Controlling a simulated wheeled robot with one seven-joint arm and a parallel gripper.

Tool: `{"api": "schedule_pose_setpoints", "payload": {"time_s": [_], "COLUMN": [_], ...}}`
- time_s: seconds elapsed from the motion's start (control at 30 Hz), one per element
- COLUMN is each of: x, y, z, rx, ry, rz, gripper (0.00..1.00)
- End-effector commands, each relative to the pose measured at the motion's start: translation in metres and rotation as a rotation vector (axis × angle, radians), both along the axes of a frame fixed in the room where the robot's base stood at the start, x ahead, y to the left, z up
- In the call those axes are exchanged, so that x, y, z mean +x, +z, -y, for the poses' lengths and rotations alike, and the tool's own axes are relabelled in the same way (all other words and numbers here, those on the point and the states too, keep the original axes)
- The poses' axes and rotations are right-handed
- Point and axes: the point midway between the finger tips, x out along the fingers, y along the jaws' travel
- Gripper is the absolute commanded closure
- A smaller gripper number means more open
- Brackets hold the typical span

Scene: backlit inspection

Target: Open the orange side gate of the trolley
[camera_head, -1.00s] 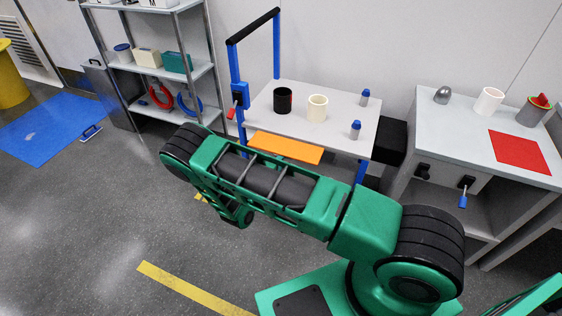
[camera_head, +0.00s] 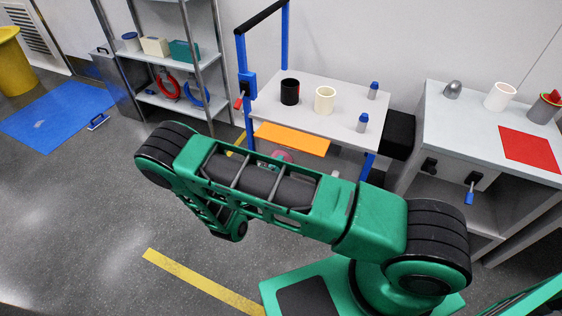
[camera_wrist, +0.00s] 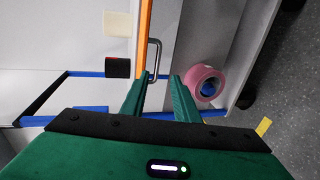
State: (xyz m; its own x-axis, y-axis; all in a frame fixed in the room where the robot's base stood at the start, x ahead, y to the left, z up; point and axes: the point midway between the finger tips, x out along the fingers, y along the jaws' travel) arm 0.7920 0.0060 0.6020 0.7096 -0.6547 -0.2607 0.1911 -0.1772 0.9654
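The orange side gate (camera_head: 291,139) is a flat panel along the near side of the trolley (camera_head: 335,85). In the wrist view the gate (camera_wrist: 146,38) shows as a thin orange strip, with a grey metal bar handle (camera_wrist: 158,58) beside it. My gripper (camera_wrist: 161,76) is open, its green fingers pointing at the handle. The handle's near end appears between the fingertips; I cannot tell if they touch it. In the head view my green arm hides the gripper.
A black mug (camera_head: 290,92), a cream cup (camera_head: 325,100) and two blue-capped bottles (camera_head: 362,123) stand on the trolley top. A pink roll (camera_wrist: 206,82) lies close to the right finger. A grey workbench (camera_head: 470,120) stands to the right. Open floor (camera_head: 90,210) lies at left.

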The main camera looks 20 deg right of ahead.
Motion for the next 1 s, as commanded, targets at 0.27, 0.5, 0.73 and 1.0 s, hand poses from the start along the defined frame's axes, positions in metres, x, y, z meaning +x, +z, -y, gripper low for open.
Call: {"api": "schedule_pose_setpoints", "payload": {"time_s": [0.27,0.5,0.73,1.0], "x": [-0.0065,-0.0063,-0.0048,-0.0019], "y": [0.0023,0.0023,0.0038,0.0077], "z": [-0.0057,-0.0057,-0.0061,-0.0070], "rx": [0.000,0.008,0.197,0.594], "ry": [-0.001,-0.004,-0.074,-0.216], "rz": [0.000,0.008,0.192,0.576], "gripper": [0.72,0.96,1.00,1.00]}}
